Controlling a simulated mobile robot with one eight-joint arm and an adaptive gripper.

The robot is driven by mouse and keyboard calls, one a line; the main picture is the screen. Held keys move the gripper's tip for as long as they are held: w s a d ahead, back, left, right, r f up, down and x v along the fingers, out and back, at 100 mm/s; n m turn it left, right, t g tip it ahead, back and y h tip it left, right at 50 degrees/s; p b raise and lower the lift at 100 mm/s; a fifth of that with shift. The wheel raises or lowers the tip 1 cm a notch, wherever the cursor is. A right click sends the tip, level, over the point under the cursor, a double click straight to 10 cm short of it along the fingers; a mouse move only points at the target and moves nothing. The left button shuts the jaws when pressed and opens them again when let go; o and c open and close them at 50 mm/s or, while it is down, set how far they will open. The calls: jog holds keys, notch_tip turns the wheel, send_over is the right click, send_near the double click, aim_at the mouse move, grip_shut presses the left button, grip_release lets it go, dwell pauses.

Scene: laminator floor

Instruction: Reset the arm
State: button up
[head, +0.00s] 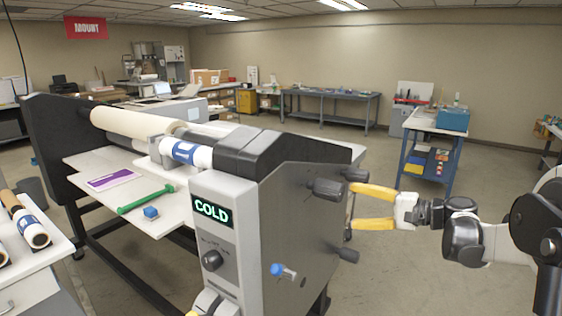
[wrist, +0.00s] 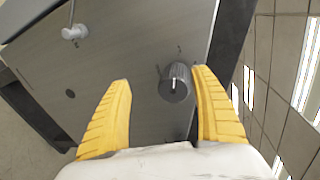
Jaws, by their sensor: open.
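My gripper (head: 356,206) is at the right of the head view, with its two yellow fingers spread apart and pointing left at the side panel of the laminator (head: 290,225). In the wrist view my gripper (wrist: 162,95) is open, with a black ribbed knob (wrist: 175,83) seen between the fingertips, nearer the right finger. Nothing is held. I cannot tell whether a finger touches the knob. My arm (head: 470,230) reaches in from the right edge.
The laminator's front panel has a lit COLD display (head: 212,211) and a dial (head: 211,260). A blue-tipped lever (head: 284,271) sticks out of the side panel. A blue-legged table (head: 433,125) stands behind my arm. Open floor (head: 400,280) lies below the arm.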

jog(key=s+a+f+n+g+h+b, duration=0.25)
jog(key=s+a+h, duration=0.5)
jog(key=s, duration=0.65)
jog(key=s+d+f+n+h, duration=0.1)
jog(key=s+f+n+h, duration=0.1)
jog(key=s, duration=0.7)
jog(key=s+d+f+n+h+b, duration=0.1)
jog(key=s+f+n+h, duration=0.2)
jog(key=s+f, duration=0.4)
jog(key=s+n, duration=0.1)
jog(key=s, duration=0.1)
jog(key=shift+s+d, duration=0.25)
jog(key=shift+s, duration=0.15)
jog(key=shift+f+t, duration=0.1)
jog(key=shift+t, duration=0.15)
